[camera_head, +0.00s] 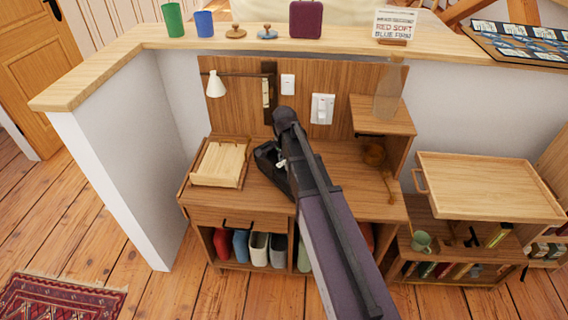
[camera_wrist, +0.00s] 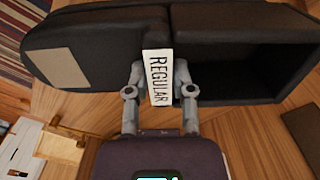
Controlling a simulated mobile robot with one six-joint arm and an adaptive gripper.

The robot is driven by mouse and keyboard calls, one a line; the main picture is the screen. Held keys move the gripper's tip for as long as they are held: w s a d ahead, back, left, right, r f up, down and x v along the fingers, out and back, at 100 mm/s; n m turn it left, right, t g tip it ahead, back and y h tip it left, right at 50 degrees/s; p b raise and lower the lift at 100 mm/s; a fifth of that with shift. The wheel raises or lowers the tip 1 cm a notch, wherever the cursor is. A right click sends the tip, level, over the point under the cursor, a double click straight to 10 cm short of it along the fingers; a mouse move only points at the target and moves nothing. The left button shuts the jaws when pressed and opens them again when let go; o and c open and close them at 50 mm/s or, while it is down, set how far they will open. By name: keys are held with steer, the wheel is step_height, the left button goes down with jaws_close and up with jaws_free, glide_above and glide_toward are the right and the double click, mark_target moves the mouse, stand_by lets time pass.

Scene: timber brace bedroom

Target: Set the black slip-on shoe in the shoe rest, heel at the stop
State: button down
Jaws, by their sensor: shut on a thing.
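The black slip-on shoe (camera_wrist: 95,50) spans the top of the wrist view, with a tan patch at its left end and a dark opening on the right. My gripper (camera_wrist: 160,82) is shut on the shoe at a white tab marked REGULAR (camera_wrist: 159,78). In the head view the shoe (camera_head: 268,157) shows beside my gripper (camera_head: 281,163), over the desk, partly hidden by my arm. A shallow light-wood tray (camera_head: 220,165), possibly the shoe rest, sits on the desk to the left of the shoe. I cannot tell whether the shoe touches the desk.
A white lamp (camera_head: 215,84) reaches over the desk's left side. A raised shelf (camera_head: 382,115) bears a clear bottle (camera_head: 389,92) at the right. Several coloured things stand in the cubbies below. A ledge (camera_head: 130,44) runs behind, with cups and a sign.

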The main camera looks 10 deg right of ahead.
steer(key=shift+r+p, duration=0.4)
steer(key=shift+r, duration=0.35)
steer(key=s, duration=1.6)
steer(key=shift+r+p, duration=0.4)
steer(key=shift+r, duration=0.05)
steer(key=shift+r, duration=0.1)
step_height(320, 180, up, 14)
steer(key=p, duration=1.4)
steer(key=shift+f, duration=0.2)
step_height(320, 180, down, 14)
steer(key=b, duration=1.3)
steer(key=shift+r+b, duration=0.2)
steer(key=shift+b, duration=0.15)
steer(key=w, duration=0.5)
steer(key=w+f+b, duration=0.1)
steer(key=w, duration=1)
steer(key=shift+f, duration=0.2)
steer(key=shift+f+b, duration=0.15)
steer(key=shift+b, duration=0.2)
